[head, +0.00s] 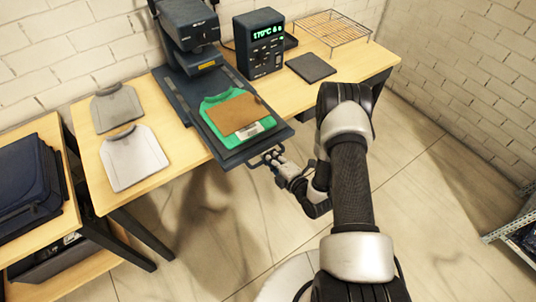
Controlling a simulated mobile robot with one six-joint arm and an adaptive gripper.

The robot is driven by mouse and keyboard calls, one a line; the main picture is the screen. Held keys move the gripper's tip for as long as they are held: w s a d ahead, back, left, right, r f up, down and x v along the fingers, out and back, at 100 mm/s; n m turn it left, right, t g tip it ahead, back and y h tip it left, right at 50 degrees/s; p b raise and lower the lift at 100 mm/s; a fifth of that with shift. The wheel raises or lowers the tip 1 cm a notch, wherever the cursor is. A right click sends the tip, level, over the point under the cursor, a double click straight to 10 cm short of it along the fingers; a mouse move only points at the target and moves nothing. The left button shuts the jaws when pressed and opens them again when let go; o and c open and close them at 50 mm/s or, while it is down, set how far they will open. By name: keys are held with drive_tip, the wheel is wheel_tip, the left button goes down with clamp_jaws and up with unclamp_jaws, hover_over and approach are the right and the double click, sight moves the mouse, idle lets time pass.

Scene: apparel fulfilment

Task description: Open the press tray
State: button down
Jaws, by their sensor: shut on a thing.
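The press tray (261,148) is a dark flat plate that extends out of the heat press (193,40) on slide rails (173,92) and reaches past the table's front edge. A green shirt (268,123) lies on it, with a brown sheet (228,117) over the shirt and a small pale label at its front. A handle (256,161) sticks out from the tray's front. My gripper (274,158) is at this handle and shut on it. The fingertips are small in view and the exact hold is hard to see.
A grey shirt (117,107) and a white shirt (133,158) lie on the table (88,163) at left. A control box (259,44), a dark pad (311,67) and a wire rack (333,27) stand at right. A shelf with dark fabric (27,185) is at far left.

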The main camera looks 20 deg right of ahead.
drive_tip(key=shift+r, duration=0.1)
drive_tip(key=c, duration=1.7)
unclamp_jaws()
drive_tip(key=shift+o, duration=0.2)
drive_tip(key=v, duration=1.2)
